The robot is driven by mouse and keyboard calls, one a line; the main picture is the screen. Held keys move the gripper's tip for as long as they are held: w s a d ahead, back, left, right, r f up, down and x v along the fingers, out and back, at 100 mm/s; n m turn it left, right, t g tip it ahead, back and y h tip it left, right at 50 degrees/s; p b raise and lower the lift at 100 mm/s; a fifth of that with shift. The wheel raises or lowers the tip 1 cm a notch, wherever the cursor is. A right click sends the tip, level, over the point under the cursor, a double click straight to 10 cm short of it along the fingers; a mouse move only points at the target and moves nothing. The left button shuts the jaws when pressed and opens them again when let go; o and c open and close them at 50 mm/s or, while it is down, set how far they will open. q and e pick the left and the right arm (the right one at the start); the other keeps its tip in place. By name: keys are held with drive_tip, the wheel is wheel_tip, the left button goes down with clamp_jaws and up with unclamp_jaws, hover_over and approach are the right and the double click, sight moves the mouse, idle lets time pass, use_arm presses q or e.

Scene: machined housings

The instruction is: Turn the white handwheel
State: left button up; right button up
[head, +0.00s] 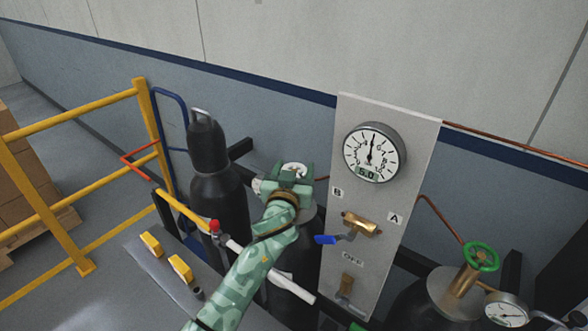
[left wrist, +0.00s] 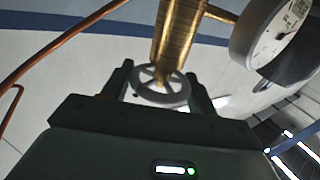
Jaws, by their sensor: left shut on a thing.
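The white handwheel (head: 294,168) sits at the top of a dark gas cylinder, partly hidden by my left gripper (head: 291,174). In the left wrist view the spoked white handwheel (left wrist: 162,88) is on the end of a brass valve body (left wrist: 178,40). The fingers of my left gripper (left wrist: 161,92) stand on opposite sides of its rim, shut on it. My right gripper is in neither view.
A panel (head: 358,205) right of the gripper carries a round gauge (head: 374,153) and a blue-handled valve (head: 350,230). A green handwheel (head: 481,257) tops another cylinder at right. A black cylinder (head: 215,190) and yellow railing (head: 60,215) stand at left.

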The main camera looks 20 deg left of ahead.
use_arm(q)
drive_tip(key=shift+c, duration=0.3)
